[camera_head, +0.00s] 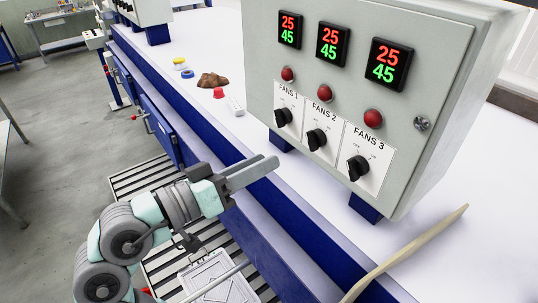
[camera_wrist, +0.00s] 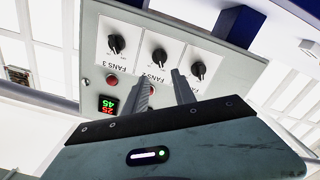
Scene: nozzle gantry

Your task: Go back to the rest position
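My gripper (camera_head: 272,163) is held over the near edge of the workbench, in front of and to the left of the grey control box (camera_head: 440,75). Its two fingers stand apart with an empty gap between them in the wrist view (camera_wrist: 163,76). Nothing is held, and the fingertips look clear of the box. The box carries three black knobs: FANS 1 (camera_head: 283,117), FANS 2 (camera_head: 317,139) and FANS 3 (camera_head: 358,168). The wrist view shows the box upside down, with its knobs beyond the fingers.
A white workbench (camera_head: 215,45) with a blue edge runs along the box. Several small items, including a brown lump (camera_head: 212,80) and a red piece (camera_head: 219,93), lie on it at the back left. A pale wooden stick (camera_head: 410,250) is at the right. Grey floor is at the left.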

